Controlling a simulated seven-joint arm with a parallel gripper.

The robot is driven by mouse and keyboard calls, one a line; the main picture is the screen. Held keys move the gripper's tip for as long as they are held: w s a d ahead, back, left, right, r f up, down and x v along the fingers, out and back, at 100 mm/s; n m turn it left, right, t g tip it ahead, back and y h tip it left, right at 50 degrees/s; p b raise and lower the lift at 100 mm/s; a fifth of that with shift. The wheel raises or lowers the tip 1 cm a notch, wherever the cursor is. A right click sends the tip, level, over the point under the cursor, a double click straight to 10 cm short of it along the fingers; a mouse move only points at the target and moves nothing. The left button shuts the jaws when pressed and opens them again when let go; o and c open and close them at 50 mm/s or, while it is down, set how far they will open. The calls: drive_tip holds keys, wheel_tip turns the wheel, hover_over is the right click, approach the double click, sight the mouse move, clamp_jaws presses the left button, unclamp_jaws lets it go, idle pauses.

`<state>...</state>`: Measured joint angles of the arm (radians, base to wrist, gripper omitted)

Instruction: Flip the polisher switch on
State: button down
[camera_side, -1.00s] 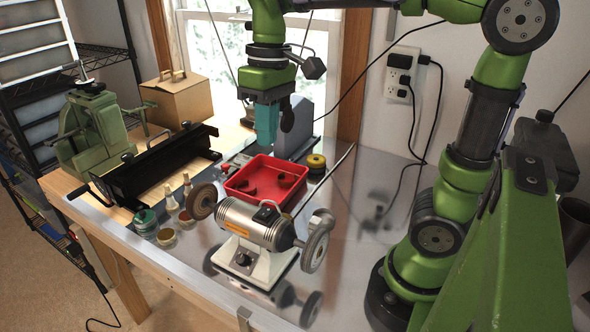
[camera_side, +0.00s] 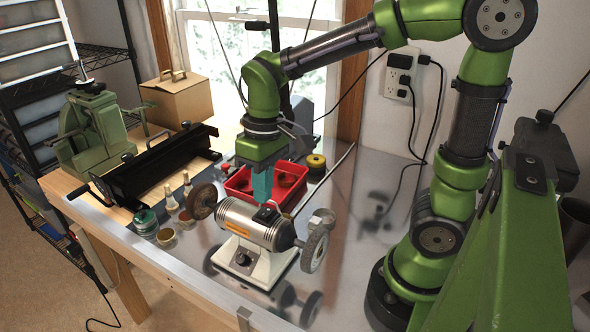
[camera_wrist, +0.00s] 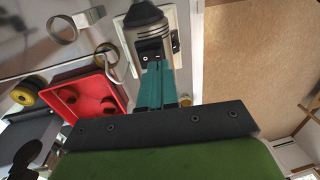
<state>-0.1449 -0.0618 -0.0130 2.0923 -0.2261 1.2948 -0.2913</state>
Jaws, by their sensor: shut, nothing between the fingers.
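The polisher (camera_side: 240,224) stands on the metal bench, with a silver motor body, a pale base and a wheel at each end. Its black switch (camera_side: 267,213) sits on top of the motor body. In the wrist view the switch (camera_wrist: 151,56) shows light marks, just beyond my fingertips. Which way it is tipped I cannot tell. My gripper (camera_side: 262,198) has teal fingers, shut and empty, pointing down right above the switch. In the wrist view the fingertips (camera_wrist: 158,64) appear at the switch's near edge; whether they touch it I cannot tell.
A black metal bender (camera_side: 155,172) and green machine (camera_side: 95,130) are farther left. Bench to the right is mostly clear.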

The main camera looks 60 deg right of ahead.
sight(262, 215)
drive_tip(key=shift+a+f, duration=0.15)
drive_tip(key=shift+f, duration=1.35)
